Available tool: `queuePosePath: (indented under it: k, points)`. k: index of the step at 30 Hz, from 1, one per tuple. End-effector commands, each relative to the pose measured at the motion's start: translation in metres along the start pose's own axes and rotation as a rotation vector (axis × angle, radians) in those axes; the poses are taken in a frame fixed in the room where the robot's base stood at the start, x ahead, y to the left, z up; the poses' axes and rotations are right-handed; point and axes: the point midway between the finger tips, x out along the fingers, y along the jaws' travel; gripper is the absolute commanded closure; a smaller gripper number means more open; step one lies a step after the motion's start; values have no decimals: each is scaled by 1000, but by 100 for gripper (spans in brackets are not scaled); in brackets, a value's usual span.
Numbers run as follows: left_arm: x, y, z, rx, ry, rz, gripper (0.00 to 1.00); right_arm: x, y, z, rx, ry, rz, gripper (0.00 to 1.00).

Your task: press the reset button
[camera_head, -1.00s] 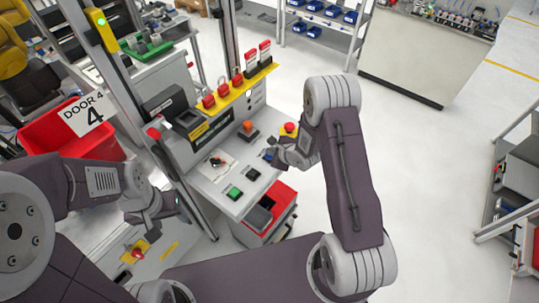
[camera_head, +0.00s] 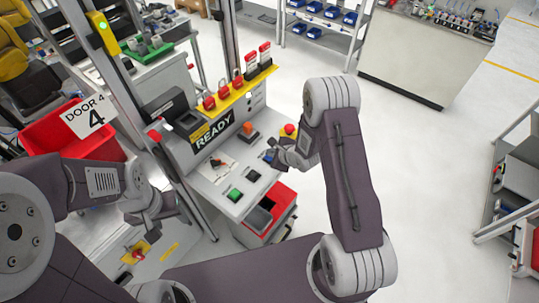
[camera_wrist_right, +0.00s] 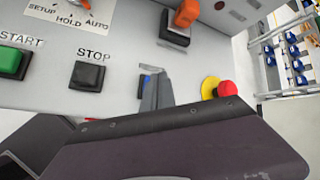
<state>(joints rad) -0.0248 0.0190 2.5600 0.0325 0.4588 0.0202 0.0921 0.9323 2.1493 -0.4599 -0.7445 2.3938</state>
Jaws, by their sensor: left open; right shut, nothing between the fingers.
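The blue button (camera_wrist_right: 142,86), with a small label above it, is mostly hidden behind my right gripper's fingers (camera_wrist_right: 155,76) in the right wrist view. In the head view a bit of its blue shows at my right gripper (camera_head: 271,157). The right gripper is shut and empty, its tips at the button; I cannot tell whether they touch. The display (camera_head: 214,132) on the console reads READY. My left gripper (camera_head: 172,212) is open and empty at the lower left, away from the console buttons.
A green START button (camera_wrist_right: 10,62), a black STOP button (camera_wrist_right: 87,76), an orange switch (camera_wrist_right: 186,14) and a red emergency stop on yellow (camera_wrist_right: 226,89) surround the blue button. Red padlocks (camera_head: 224,90) hang along the yellow rail. A red bin (camera_head: 284,204) stands below.

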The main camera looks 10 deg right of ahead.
Motion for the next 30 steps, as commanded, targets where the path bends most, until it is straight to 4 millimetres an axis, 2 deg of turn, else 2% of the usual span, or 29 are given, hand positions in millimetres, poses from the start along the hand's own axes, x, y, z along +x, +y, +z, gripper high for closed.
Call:
queuePosePath:
  k: [3,14,30]
  points:
    - [-10,0,-1,0,0,0,46,-6,-5,5,0,0,0,100]
    - [-10,0,-1,0,0,0,46,-7,-6,5,0,-1,-1,100]
    - [-59,1,-6,0,0,0,46,-42,-31,31,0,-1,-1,100]
